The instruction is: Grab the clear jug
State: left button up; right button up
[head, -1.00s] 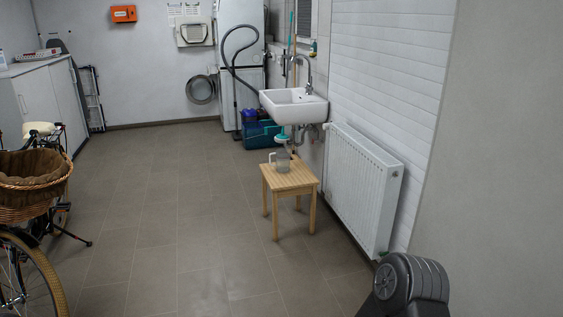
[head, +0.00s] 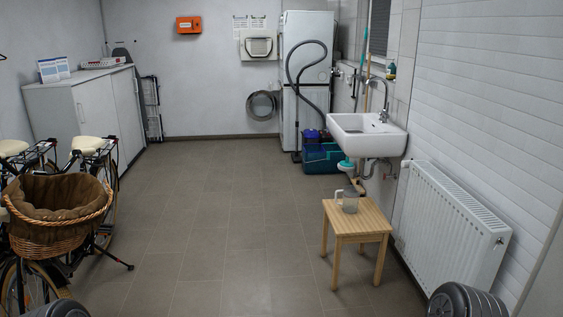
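The clear jug (head: 350,201) stands upright on a small wooden stool (head: 371,224), right of centre in the head view. Its pale handle is on its left side. The stool is in front of and below the white wall sink. A dark ribbed part of my own arm shows at the bottom right edge and another at the bottom left edge. Neither of my grippers shows, and the jug stands free with nothing touching it from my side.
A bicycle with a wicker basket (head: 57,215) stands at the left. A radiator (head: 452,226) lines the right wall beside the stool. The sink (head: 367,134) juts out above and behind the stool. A teal crate (head: 322,158) sits farther back. The middle floor is clear.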

aim_at(347, 199)
jog(key=i+z, duration=0.1)
jog(key=i, duration=0.85)
jog(key=i+j+z, duration=0.1)
jog(key=i, duration=0.85)
jog(key=i+j+z, duration=0.15)
jog(key=i+z, duration=0.35)
jog(key=i+j+z, duration=0.25)
jog(key=z, duration=0.25)
jog(key=i+j+z, duration=0.3)
jog(key=j+z, duration=0.15)
jog(key=i+j+z, duration=0.2)
jog(key=j+z, duration=0.3)
jog(key=i+j+z, duration=0.1)
jog(key=j+z, duration=0.2)
jog(key=j, duration=0.2)
jog(key=i+j+z, duration=0.1)
jog(key=j+z, duration=0.25)
jog(key=j, duration=0.15)
